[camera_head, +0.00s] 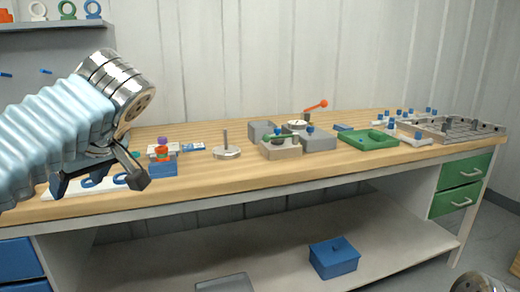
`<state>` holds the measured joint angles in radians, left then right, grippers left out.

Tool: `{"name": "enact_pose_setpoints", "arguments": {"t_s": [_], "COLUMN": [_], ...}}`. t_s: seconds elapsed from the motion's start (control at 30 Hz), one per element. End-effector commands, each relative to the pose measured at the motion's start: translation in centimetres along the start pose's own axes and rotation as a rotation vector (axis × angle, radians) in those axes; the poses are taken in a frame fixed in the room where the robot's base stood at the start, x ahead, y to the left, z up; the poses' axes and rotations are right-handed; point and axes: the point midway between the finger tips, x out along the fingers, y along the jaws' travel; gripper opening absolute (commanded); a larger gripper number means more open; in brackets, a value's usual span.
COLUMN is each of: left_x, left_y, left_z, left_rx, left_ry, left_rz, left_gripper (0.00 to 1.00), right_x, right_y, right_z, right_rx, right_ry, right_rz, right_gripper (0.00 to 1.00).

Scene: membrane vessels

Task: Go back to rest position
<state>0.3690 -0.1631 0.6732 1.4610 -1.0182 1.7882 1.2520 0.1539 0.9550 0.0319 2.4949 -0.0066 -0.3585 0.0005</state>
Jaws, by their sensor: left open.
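My left arm comes in from the left in a pale blue ribbed sleeve with a metal wrist. Its gripper (102,184) hangs over the left end of the wooden workbench (225,180), with dark fingers spread apart and nothing between them. Behind and below it lies a white board (70,190) with blue rings, partly hidden by the fingers. My right gripper does not show; only a rounded metal piece, probably of my right arm, shows at the bottom right corner.
A blue block (162,166) with coloured parts stands just right of the left gripper. Grey vessels (282,149), a green tray (368,140) and a grey rack (455,130) stand farther right. A blue lidded box (334,260) is on the lower shelf. The bench's front strip is mostly clear.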

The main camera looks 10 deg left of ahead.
Motion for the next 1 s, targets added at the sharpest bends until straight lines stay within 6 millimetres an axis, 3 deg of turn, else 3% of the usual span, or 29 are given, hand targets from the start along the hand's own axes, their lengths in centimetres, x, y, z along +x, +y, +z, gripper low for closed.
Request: {"name": "enact_pose_setpoints", "arguments": {"t_s": [0.27,0.37,0.47,0.57,0.67,0.8,0.9,1.0], "left_x": [3.8,5.8,8.2,11.1,14.4,18.3,20.5,22.4], "left_y": [4.7,7.1,9.8,12.9,16.1,19.1,20.0,19.6], "left_z": [2.7,4.6,7.3,11.3,17.2,26.8,34.2,41.8], "left_rx": [0.17,0.259,0.364,0.489,0.631,0.797,0.878,0.924], "left_ry": [-0.068,-0.11,-0.164,-0.238,-0.342,-0.5,-0.616,-0.728], "left_rz": [0.067,0.108,0.159,0.23,0.326,0.477,0.587,0.69], "left_gripper": [0.61,0.61,0.61,0.61,0.61,0.61,0.61,0.61], "right_x": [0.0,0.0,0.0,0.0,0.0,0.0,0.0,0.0], "right_y": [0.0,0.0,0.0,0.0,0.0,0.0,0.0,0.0], "right_z": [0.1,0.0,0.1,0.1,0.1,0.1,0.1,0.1], "right_rx": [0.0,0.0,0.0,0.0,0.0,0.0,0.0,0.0], "right_ry": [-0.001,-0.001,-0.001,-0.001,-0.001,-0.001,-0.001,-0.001], "right_rz": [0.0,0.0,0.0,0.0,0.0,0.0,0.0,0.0], "right_gripper": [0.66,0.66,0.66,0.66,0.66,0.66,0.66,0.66]}}
